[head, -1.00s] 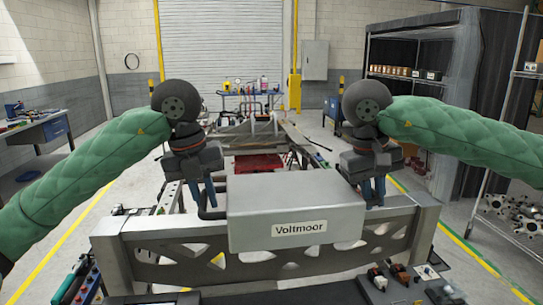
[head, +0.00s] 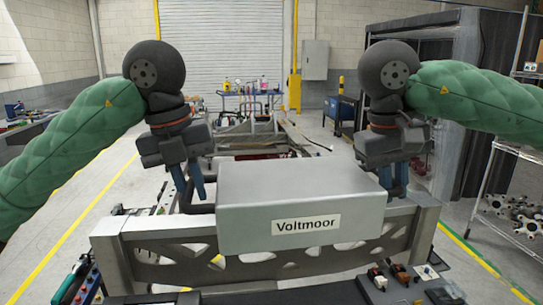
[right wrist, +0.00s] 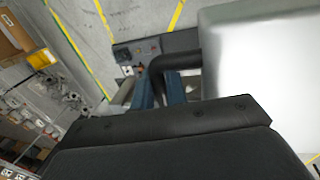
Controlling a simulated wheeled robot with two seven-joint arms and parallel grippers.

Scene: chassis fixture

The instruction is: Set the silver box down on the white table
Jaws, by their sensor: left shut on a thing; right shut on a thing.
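The silver box (head: 300,188) with a "Voltmoor" label is in the middle of the head view, in front of and partly above a grey metal frame beam. My left gripper (head: 190,192) is shut on its left dark handle (head: 204,208). My right gripper (head: 396,183) is shut at its right end, where my gripper and the box hide most of the handle in the head view. The right wrist view shows the blue fingers (right wrist: 160,92) at a black handle (right wrist: 176,61) beside the box (right wrist: 260,60). I cannot make out a white table.
The metal beam with cut-outs (head: 160,255) runs across below the box. Small parts (head: 400,274) and a tool strip (head: 78,283) lie along the near edge. A long chassis frame (head: 290,135) stretches behind. A wire shelf (head: 505,195) stands at the right.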

